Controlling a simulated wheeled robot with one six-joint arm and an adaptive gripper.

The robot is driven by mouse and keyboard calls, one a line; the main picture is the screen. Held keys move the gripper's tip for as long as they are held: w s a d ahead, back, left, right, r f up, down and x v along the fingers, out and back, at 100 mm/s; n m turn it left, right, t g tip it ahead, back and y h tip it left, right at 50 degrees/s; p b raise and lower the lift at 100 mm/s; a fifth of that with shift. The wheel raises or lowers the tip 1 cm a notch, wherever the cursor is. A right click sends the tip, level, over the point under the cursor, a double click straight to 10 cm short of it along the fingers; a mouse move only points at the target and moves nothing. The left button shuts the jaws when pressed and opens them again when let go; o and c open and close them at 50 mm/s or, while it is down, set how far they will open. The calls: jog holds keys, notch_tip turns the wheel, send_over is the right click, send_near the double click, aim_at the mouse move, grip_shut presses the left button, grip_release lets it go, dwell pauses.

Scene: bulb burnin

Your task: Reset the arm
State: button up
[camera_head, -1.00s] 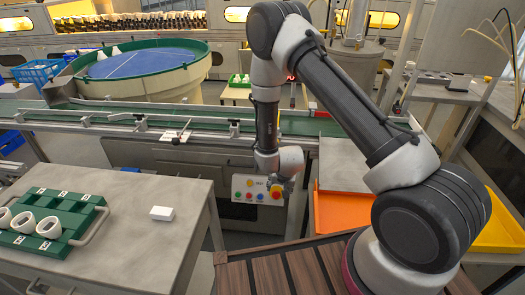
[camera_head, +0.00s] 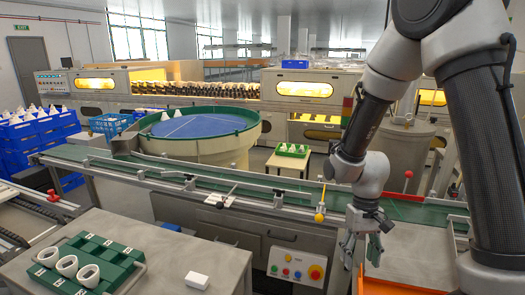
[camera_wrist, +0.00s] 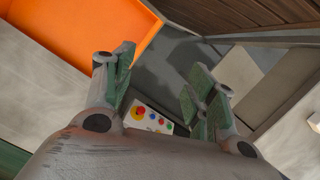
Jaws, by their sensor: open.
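My gripper (camera_head: 361,246) hangs at the end of my arm at the right of the head view, fingers pointing down, in front of the green conveyor. In the wrist view my gripper (camera_wrist: 160,85) is open, with its green-padded fingers apart and nothing between them. The control panel (camera_head: 296,268) with coloured buttons is on the machine front, left of my gripper. It also shows behind the fingers in the wrist view (camera_wrist: 149,118).
An orange tray (camera_head: 390,280) lies just right of my gripper. A grey table (camera_head: 190,262) at the lower left holds a green rack (camera_head: 110,252) with white rings and a white block (camera_head: 197,280). The conveyor (camera_head: 240,190) runs behind, with a round feeder bowl (camera_head: 235,148) beyond.

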jog(key=s+d+r+t, duration=0.2)
jog(key=s+d+r, duration=0.1)
jog(key=r, duration=0.5)
jog(key=s+d+r+t, duration=0.2)
jog(key=s+d+r, duration=0.2)
jog(key=r, duration=0.5)
jog(key=s+d+r+m+t, duration=0.1)
jog(key=s+d+r+t, duration=0.2)
jog(key=r, duration=0.5)
jog(key=shift+s+d+r, duration=0.35)
jog(key=shift+s+r, duration=0.05)
jog(key=shift+s, duration=0.4)
